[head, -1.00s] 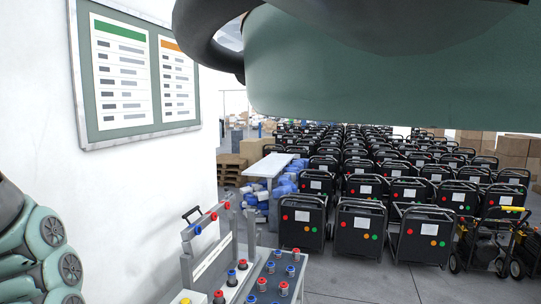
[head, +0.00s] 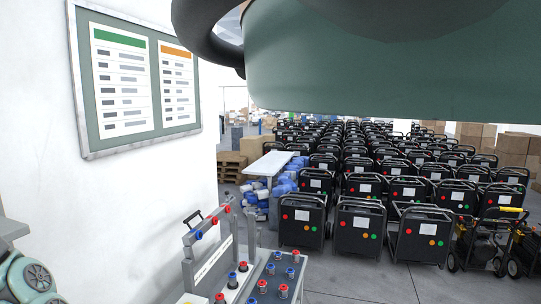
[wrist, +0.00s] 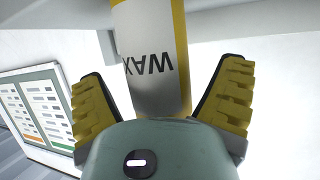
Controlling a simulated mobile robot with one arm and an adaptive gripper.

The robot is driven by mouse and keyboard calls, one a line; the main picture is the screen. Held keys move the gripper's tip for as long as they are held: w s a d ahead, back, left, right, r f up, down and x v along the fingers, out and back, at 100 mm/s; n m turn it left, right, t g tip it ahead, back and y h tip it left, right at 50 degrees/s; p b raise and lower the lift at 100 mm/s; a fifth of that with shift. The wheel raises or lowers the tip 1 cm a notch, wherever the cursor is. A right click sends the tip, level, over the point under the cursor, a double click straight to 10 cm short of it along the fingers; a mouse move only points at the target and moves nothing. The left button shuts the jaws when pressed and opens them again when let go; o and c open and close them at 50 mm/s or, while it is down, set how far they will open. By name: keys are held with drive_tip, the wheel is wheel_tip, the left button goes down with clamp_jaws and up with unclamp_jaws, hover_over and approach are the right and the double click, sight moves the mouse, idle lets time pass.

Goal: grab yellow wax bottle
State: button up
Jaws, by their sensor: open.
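The wax bottle (wrist: 153,70) shows in the wrist view, upside down in the picture. It has a grey-white label with the word WAX and yellow edges. My gripper (wrist: 162,95) is open, with one yellow ridged finger on each side of the bottle. Gaps show between the bottle and both fingers. The bottle's lower part in the picture is hidden behind my gripper's body, and its other end runs out of the frame. In the head view, neither the bottle nor my gripper's fingers can be made out.
A notice board (head: 139,78) hangs on the white wall at left. A test bench with red and blue fittings (head: 262,278) stands in front. Rows of black wheeled machines (head: 358,228) fill the floor behind. A white table (head: 268,164) and cardboard boxes (head: 515,146) stand farther back.

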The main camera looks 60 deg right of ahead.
drive_tip(key=c, duration=1.4)
